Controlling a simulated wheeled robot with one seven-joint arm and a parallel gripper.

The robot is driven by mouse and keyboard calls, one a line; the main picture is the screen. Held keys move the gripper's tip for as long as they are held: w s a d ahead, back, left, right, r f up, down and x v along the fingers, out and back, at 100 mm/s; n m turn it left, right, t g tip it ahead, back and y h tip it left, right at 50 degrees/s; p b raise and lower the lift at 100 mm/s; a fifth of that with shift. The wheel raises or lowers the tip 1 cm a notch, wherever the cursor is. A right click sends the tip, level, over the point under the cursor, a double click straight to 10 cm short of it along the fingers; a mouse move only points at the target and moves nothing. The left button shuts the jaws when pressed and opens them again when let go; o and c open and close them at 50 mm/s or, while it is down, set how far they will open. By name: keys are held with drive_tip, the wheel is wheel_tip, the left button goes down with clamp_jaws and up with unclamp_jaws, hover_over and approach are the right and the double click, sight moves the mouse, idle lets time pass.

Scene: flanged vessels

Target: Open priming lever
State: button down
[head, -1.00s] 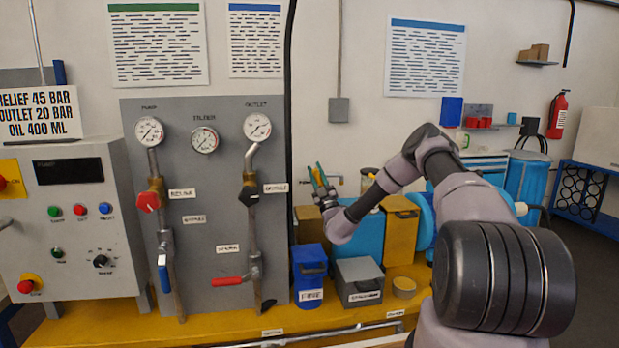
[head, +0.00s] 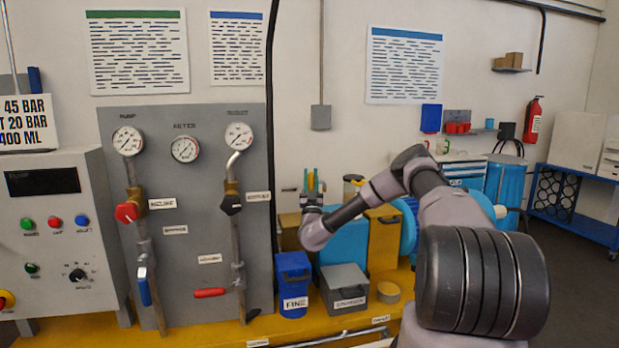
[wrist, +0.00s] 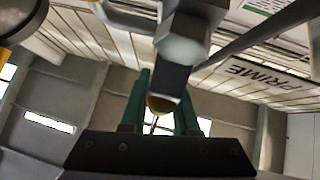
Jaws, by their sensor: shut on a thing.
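My gripper (head: 313,184) shows in the head view to the right of the grey gauge panel, with its green fingers pointing up. A small yellow-orange piece shows between them. In the wrist view the teal fingers of my gripper (wrist: 160,105) stand on either side of a yellowish rounded end on a grey bar, which I take to be the priming lever (wrist: 164,103). The fingers are shut on it. The bar runs up to a pale round fitting (wrist: 180,50). A PRIME label (wrist: 262,80) is to the right. The lever's pivot is not clear.
A blue bin (head: 292,270) and a grey lidded box (head: 345,278) stand on the yellow bench below my arm. A tan box (head: 383,240) and a blue tank are close behind the arm. The panel carries a red-handled valve (head: 209,293) and a blue-handled valve (head: 144,287).

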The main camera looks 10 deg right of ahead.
sight(312, 188)
drive_tip(key=shift+d+f, duration=0.1)
drive_tip(key=shift+d, duration=0.05)
drive_tip(key=c, duration=0.7)
unclamp_jaws()
drive_tip(key=shift+o, duration=0.2)
drive_tip(key=v, duration=0.7)
drive_tip(key=shift+s+f, duration=0.15)
drive_tip(key=shift+s, duration=0.05)
